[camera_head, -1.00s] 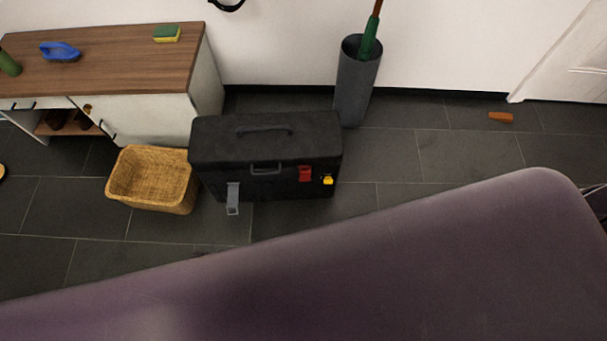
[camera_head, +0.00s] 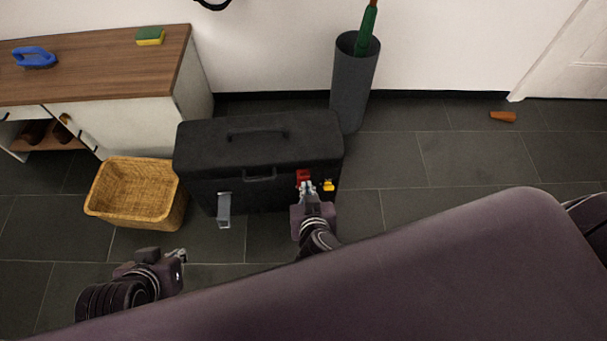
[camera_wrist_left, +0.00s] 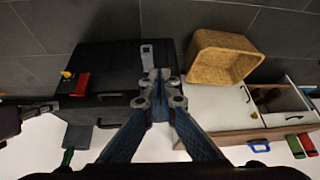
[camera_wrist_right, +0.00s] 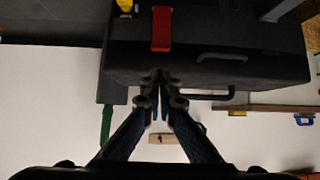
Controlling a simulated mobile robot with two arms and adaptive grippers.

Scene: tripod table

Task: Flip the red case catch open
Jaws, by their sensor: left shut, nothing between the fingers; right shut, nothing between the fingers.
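The black case (camera_head: 260,140) stands on the floor with its front towards me. Its red catch (camera_head: 303,174) is on the right part of the front and appears to lie against it. My right gripper (camera_head: 307,187) is shut and empty, its tips at the lower end of the red catch in the head view; contact is unclear. In the right wrist view the red catch (camera_wrist_right: 161,29) lies just beyond the shut fingertips (camera_wrist_right: 160,77). My left gripper (camera_head: 181,255) is shut and empty, low in front of the wicker basket. The left wrist view also shows the red catch (camera_wrist_left: 82,84).
A grey catch (camera_head: 224,209) sticks out from the case's left front. A yellow piece (camera_head: 328,185) sits right beside the red catch. The wicker basket (camera_head: 108,213) is left of the case, by a cabinet (camera_head: 130,120). A grey bin (camera_head: 352,90) stands behind right.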

